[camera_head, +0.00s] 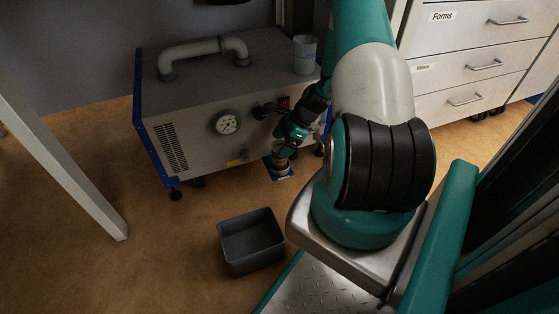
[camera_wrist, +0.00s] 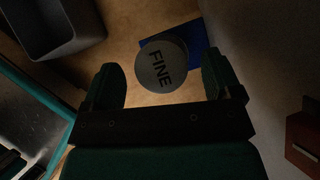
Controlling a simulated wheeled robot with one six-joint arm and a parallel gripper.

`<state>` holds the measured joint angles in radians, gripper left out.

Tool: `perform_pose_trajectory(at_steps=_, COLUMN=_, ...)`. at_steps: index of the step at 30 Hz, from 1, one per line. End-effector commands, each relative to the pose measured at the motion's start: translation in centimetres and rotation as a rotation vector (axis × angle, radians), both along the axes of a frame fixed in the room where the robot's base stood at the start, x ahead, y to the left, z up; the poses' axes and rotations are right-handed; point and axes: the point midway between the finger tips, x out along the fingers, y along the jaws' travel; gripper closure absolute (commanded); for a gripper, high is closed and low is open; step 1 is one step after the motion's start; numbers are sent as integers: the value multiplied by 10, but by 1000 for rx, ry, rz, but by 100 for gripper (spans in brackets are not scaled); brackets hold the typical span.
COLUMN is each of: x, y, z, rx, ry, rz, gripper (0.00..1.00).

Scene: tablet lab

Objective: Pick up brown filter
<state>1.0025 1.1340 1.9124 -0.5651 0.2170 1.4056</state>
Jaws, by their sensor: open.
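A brown filter (camera_head: 281,169) stands upright on a small blue mat (camera_head: 286,177) on the floor in front of the grey machine. In the wrist view I look at the round grey top of the filter (camera_wrist: 161,66), marked "FINE", on the blue mat (camera_wrist: 196,38). My gripper (camera_wrist: 163,80) is open, with one finger on each side of the filter's top in the picture and nothing held. In the head view my gripper (camera_head: 284,151) is just above the filter and hides part of it. I cannot tell how much height lies between them.
A dark open bin (camera_head: 251,241) stands on the floor nearby, also in the wrist view (camera_wrist: 63,47). The grey machine (camera_head: 200,125) with a gauge and pipe rises behind the filter. A cup (camera_head: 304,55) stands on it. Drawers (camera_head: 470,65) stand at the back right.

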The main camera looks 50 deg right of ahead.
Motion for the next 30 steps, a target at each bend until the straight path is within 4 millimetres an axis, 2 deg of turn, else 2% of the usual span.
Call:
perform_pose_trajectory(at_steps=1, x=3, y=3, z=-13, rx=0, ry=0, rz=2, gripper=16)
perform_pose_trajectory(at_steps=6, x=12, y=12, z=-32, rx=0, ry=0, rz=3, gripper=16)
perform_pose_trajectory(at_steps=14, x=13, y=13, z=-30, rx=0, ry=0, rz=1, gripper=16)
perform_pose_trajectory(at_steps=21, x=13, y=13, z=-30, rx=0, ry=0, rz=1, gripper=71)
perform_pose_trajectory(at_steps=30, x=13, y=13, z=-29, rx=1, ry=1, rz=1, gripper=73)
